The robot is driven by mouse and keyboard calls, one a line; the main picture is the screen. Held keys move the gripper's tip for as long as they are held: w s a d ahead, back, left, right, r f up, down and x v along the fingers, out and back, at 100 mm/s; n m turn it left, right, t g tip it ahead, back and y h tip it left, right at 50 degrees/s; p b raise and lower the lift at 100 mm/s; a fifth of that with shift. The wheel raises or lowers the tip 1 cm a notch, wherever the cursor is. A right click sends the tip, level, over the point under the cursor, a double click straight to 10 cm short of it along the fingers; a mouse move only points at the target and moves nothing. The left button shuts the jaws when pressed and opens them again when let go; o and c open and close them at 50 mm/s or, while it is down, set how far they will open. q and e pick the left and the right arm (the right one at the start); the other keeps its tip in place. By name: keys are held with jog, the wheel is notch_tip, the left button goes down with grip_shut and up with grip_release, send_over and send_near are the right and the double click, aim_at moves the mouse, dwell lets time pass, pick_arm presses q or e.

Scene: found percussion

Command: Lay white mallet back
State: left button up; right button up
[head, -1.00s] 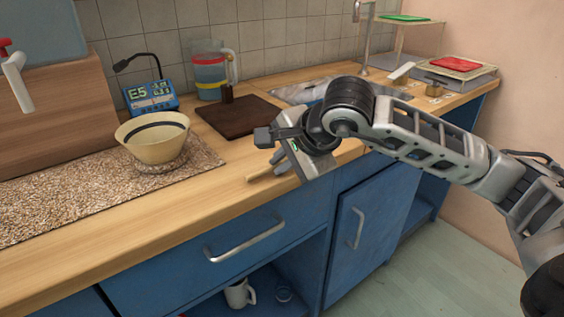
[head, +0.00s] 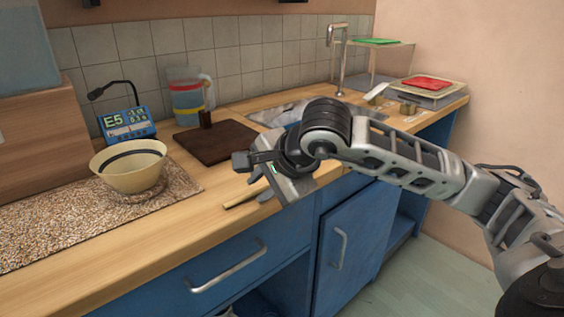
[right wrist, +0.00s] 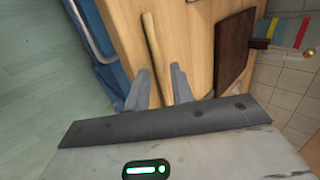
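A pale wooden stick (head: 240,199), which looks like a mallet handle, lies near the counter's front edge in the head view. It also shows in the right wrist view (right wrist: 153,45). No white head is visible on it; its other end is hidden by my right gripper. My right gripper (head: 262,196) is low at the counter edge. In the right wrist view its two fingers (right wrist: 159,78) are apart, with the stick running between them and a gap visible beside it. My left gripper is not in view.
A cream bowl (head: 130,170) stands on a speckled mat (head: 50,225) at left. A dark board (head: 215,142) lies behind the gripper, with a clear jug (head: 187,98) behind it. The sink (head: 275,115) is further right. The wooden counter between mat and board is bare.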

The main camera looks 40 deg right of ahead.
jog(key=v, duration=1.5)
jog(key=shift+r+p, duration=0.2)
jog(key=shift+p, duration=0.15)
jog(key=shift+s, duration=0.15)
